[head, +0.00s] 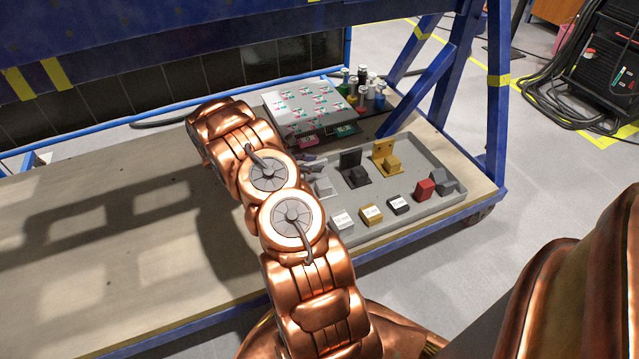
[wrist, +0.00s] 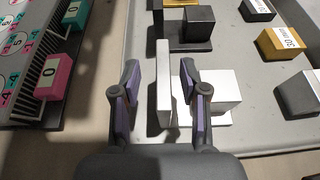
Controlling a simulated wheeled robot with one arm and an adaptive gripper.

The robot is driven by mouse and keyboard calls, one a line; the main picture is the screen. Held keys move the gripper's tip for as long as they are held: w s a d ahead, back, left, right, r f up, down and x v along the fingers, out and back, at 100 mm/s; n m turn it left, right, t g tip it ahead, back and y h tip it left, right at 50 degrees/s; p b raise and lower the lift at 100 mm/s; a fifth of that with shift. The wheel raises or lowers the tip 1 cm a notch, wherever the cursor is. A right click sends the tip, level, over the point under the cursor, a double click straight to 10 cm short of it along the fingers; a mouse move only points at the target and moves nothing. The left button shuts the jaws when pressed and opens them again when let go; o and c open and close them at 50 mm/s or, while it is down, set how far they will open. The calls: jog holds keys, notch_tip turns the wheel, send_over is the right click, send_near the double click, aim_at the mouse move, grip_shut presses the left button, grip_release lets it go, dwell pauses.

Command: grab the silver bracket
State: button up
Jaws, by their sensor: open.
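The silver bracket (wrist: 163,88) is in the middle of the wrist view, with an upright plate and a pale block on its base at the right. My gripper (wrist: 160,75) is open, with one finger on each side of the upright plate. Gaps show between the plate and both fingers. The right finger is between the plate and the block and covers part of the base. In the head view the silver bracket (head: 325,188) shows in the tray's left part, partly hidden by my arm and gripper (head: 311,162).
The grey tray (head: 455,168) also holds a black bracket (head: 350,162), a gold bracket (head: 384,155), a red block (head: 425,190) and several labelled blocks. A box with numbered tags (head: 300,100) and several bottles (head: 365,88) stand behind. The table's left part is clear.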

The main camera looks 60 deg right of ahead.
aim_at(322, 176)
jog(key=b+x, duration=0.1)
jog(key=x, duration=0.2)
jog(key=shift+s+d+f, duration=0.1)
jog(key=shift+s, duration=0.2)
grip_shut()
dwell(0.4)
